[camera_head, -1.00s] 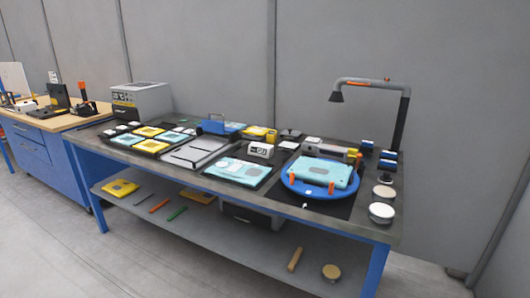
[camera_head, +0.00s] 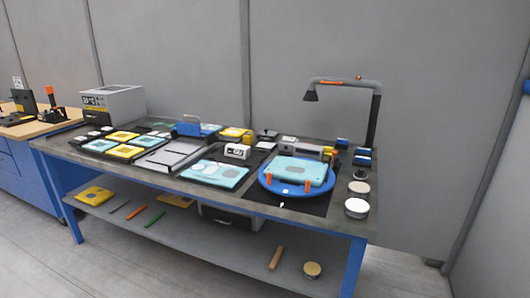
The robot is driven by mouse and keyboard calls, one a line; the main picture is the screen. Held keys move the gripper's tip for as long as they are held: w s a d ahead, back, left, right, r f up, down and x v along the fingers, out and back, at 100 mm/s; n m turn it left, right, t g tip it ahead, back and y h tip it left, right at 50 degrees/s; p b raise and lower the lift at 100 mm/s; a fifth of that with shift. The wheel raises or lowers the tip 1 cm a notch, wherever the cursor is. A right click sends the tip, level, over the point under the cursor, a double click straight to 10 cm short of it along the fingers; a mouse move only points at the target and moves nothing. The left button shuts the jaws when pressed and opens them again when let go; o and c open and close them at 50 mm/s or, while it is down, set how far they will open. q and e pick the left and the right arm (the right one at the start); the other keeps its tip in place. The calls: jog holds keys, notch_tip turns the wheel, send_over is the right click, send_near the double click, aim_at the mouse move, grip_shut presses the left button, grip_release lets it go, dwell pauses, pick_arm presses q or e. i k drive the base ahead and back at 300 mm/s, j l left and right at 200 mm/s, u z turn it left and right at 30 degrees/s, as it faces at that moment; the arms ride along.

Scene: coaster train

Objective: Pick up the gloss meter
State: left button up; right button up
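The gloss meter appears to be the small white box with a dark display (camera_head: 237,151) on the workbench (camera_head: 225,205). It stands upright behind a light-blue panel (camera_head: 214,172) and left of a blue round turntable (camera_head: 296,189). The display text is too small to read surely. Neither of my grippers is in view, and nothing touches the box.
A light-blue panel (camera_head: 300,170) lies on the turntable, with orange clamps at its front. A bent lamp arm (camera_head: 345,83) rises behind it. White-topped round tins (camera_head: 356,208) stand at the right end. Bare floor (camera_head: 150,270) lies in front.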

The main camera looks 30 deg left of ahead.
aim_at(237, 151)
jog(key=j+z, duration=0.45)
jog(key=j, duration=0.15)
jog(key=j+z, duration=0.5)
jog(key=j, duration=0.1)
